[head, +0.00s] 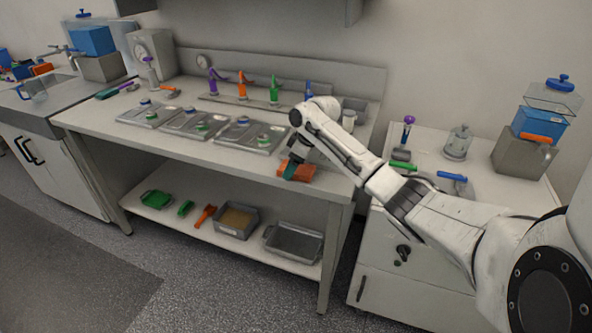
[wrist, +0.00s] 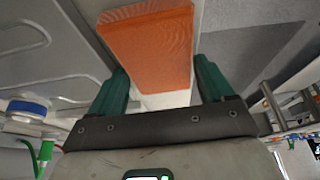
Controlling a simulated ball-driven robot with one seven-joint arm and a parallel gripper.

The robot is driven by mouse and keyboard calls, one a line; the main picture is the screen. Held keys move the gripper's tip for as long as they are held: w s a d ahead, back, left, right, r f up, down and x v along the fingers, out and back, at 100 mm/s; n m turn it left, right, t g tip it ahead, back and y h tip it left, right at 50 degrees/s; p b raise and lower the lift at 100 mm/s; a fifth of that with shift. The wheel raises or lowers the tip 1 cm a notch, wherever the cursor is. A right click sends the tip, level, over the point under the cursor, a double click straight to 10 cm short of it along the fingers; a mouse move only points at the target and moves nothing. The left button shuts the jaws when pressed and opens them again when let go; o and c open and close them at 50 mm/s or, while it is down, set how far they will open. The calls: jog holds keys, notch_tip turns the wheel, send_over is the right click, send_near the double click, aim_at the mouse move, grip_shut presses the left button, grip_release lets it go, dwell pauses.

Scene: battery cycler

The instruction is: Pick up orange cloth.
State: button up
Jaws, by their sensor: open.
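The orange cloth (head: 303,175) lies folded flat near the front edge of the bench, partly hidden by my gripper (head: 290,168). In the wrist view the orange cloth (wrist: 150,45) is a flat, wood-grained-looking orange slab that runs up between the green fingers of my gripper (wrist: 163,82). The fingers are apart, one to each side of the cloth, with a gap visible on the right. I cannot tell whether the fingertips are level with the cloth or just above it.
Metal trays (head: 248,135) with small jars sit left of the cloth on the bench (head: 95,120). A lower shelf (head: 165,215) holds bins and tools. A side cabinet (head: 385,240) stands right, across a narrow gap.

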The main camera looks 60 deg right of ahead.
jog(key=shift+f, duration=0.1)
jog(key=shift+c, duration=0.4)
jog(key=c, duration=0.6)
jog(key=shift+r, duration=0.35)
notch_tip(320, 180, up, 2)
jog(key=shift+w+r, duration=0.1)
jog(key=shift+s+a+r, duration=0.75)
jog(key=shift+s+r, duration=0.95)
jog(key=shift+s, duration=0.55)
jog(key=shift+s+a+r, duration=0.75)
jog(key=shift+s+r, duration=0.95)
jog(key=shift+s, duration=0.5)
jog(key=shift+s+a+r, duration=0.75)
jog(key=shift+s+r, duration=0.95)
jog(key=shift+s, duration=0.55)
